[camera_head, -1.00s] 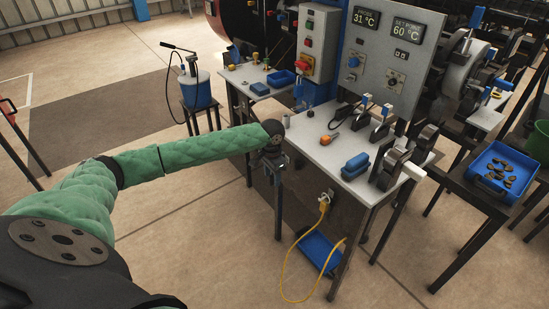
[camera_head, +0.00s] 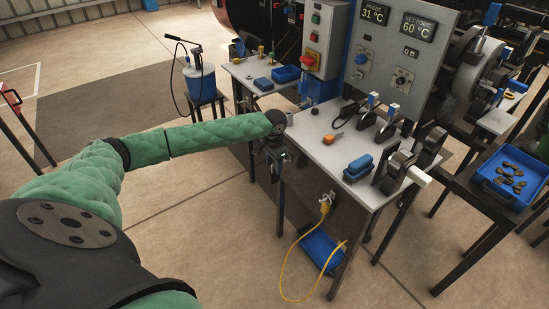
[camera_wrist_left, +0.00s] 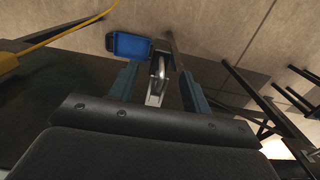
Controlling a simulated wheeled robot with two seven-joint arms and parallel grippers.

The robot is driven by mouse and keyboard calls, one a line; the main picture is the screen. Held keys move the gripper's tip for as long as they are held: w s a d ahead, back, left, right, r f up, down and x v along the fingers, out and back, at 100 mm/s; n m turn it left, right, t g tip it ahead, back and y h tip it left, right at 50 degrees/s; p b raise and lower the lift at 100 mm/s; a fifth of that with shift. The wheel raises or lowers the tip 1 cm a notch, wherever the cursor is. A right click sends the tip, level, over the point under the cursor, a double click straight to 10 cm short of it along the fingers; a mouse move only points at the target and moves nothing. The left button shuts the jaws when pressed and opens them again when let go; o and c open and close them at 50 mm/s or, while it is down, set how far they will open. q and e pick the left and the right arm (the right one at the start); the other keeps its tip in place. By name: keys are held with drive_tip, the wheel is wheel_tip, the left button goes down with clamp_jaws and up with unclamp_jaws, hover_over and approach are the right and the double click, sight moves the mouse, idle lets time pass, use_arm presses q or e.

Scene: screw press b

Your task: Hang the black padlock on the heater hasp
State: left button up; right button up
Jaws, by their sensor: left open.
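My left gripper (camera_head: 272,158) is at the near left corner of the white table, pointing down beside its edge. In the left wrist view its two blue-grey fingers (camera_wrist_left: 158,88) are apart. A silver, loop-like metal piece (camera_wrist_left: 157,80) shows between them; I cannot tell whether it is the padlock's shackle or whether the fingers touch it. No black padlock can be clearly made out in the head view. The grey heater panel (camera_head: 390,60) with its displays stands at the back of the table; its hasp cannot be picked out. My right gripper is not in view.
The white table (camera_head: 318,150) carries a blue box (camera_head: 357,168), an orange-handled tool (camera_head: 333,138) and upright levers with blue handles (camera_head: 390,113). A blue bin (camera_head: 322,250) and yellow cable (camera_head: 283,272) are below. A blue tray of brown pieces (camera_head: 487,172) stands right.

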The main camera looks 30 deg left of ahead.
sight(274, 171)
use_arm(q)
wheel_tip(274, 171, down, 3)
drive_tip(key=shift+f, duration=0.85)
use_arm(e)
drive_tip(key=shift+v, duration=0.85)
use_arm(q)
drive_tip(key=shift+c, duration=0.5)
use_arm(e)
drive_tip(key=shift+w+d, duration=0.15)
use_arm(q)
clamp_jaws()
drive_tip(key=c, duration=0.8)
unclamp_jaws()
clamp_jaws()
drive_tip(key=shift+r+p, duration=0.2)
drive_tip(key=shift+p, duration=0.3)
